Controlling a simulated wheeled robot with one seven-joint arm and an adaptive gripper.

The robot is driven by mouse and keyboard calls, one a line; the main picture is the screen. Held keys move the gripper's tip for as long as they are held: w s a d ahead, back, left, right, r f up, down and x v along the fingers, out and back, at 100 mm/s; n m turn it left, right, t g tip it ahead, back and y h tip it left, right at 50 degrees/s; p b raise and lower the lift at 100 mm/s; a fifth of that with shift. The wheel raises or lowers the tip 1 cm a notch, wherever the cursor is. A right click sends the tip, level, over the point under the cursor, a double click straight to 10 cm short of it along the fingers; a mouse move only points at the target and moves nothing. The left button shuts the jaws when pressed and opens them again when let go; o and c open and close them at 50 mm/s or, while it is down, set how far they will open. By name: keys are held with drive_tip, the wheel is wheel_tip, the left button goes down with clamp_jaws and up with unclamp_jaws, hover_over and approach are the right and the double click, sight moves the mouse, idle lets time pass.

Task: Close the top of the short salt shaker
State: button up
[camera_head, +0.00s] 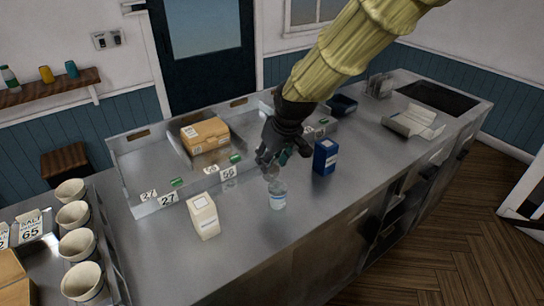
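A short clear shaker with a pale blue label (278,198) stands upright on the steel counter, near the picture's middle. It looks like the salt shaker. A clear piece at its upper left may be its raised top, but it is too small to be sure. My gripper (273,161) is just above and slightly left of the shaker, pointing down. Its dark fingers look parted, with no held thing visible between them. I cannot tell whether a fingertip touches the shaker's top.
A cream carton (204,216) stands left of the shaker and a blue carton (326,157) stands right of it. Behind is a steel tray (145,183) with a cardboard box (205,136). Several cups (78,246) line the left. The counter in front of the shaker is clear.

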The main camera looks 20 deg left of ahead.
drive_tip(key=shift+s+r, duration=0.15)
drive_tip(key=shift+c, duration=0.4)
clamp_jaws()
